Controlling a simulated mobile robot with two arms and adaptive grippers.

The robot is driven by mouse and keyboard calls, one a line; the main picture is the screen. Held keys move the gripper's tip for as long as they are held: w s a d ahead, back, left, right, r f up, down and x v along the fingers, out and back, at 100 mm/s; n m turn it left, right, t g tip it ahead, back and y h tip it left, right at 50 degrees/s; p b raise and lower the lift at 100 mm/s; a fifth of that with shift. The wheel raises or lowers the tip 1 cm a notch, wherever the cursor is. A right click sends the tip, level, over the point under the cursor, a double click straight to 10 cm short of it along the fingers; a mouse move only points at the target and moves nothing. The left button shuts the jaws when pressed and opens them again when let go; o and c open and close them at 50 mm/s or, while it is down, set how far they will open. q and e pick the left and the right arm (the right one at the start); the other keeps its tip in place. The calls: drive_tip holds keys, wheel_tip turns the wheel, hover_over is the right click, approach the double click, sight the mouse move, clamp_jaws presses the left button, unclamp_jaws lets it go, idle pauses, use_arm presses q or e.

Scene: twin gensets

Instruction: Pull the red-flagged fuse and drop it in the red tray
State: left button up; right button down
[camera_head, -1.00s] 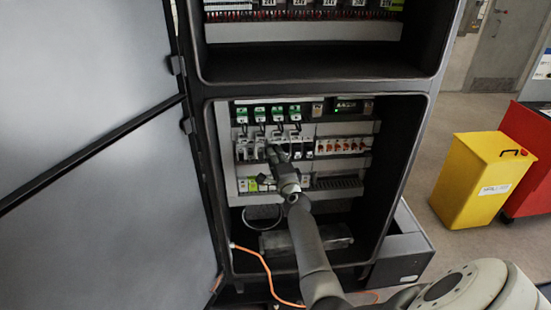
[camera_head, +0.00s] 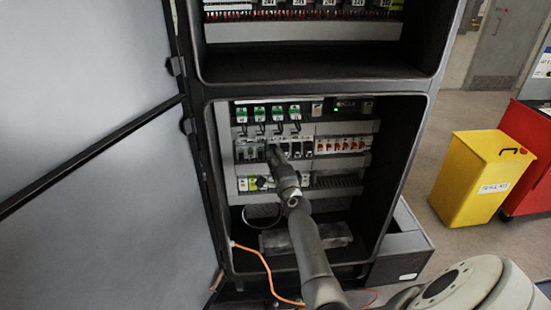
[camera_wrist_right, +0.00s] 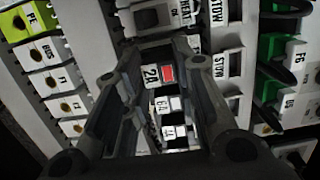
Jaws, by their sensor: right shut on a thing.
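The red-flagged fuse (camera_wrist_right: 151,76) shows in the right wrist view as a dark block with a "2A" label and a small red square. It sits between the fingers of my right gripper (camera_head: 273,151), which is shut on it at the fuse row in the lower cabinet bay. In the head view the gripper and forearm hide the fuse. I cannot tell whether the fuse is still seated in its holder. I do not see a red tray for certain. My left gripper is not in view.
The cabinet's open door (camera_head: 90,150) fills the left. Red-marked breakers (camera_head: 342,145) sit right of the gripper, and green modules (camera_head: 268,113) above it. An orange cable (camera_head: 268,272) hangs below. A yellow bin (camera_head: 478,180) and a red cabinet (camera_head: 527,140) stand at the right.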

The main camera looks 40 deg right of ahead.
use_arm(q)
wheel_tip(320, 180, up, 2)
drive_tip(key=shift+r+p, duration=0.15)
drive_tip(key=shift+p, duration=0.95)
use_arm(e)
drive_tip(key=v, duration=0.6)
drive_tip(key=shift+w+a, duration=0.2)
drive_tip(key=shift+a, duration=0.2)
use_arm(q)
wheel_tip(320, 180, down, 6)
drive_tip(key=b, duration=0.5)
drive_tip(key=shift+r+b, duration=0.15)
drive_tip(key=shift+b, duration=0.25)
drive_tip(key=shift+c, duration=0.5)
use_arm(e)
drive_tip(key=s+a+r+n+y, duration=0.1)
drive_tip(key=s+a+n+y, duration=0.1)
drive_tip(key=s+a, duration=1)
drive_tip(key=s+a+r+n+t+y, duration=0.1)
drive_tip(key=s+a+y, duration=0.4)
drive_tip(key=s+a, duration=0.8)
drive_tip(key=shift+a+r+n, duration=0.25)
drive_tip(key=shift+a+n, duration=0.25)
drive_tip(key=shift+n, duration=0.3)
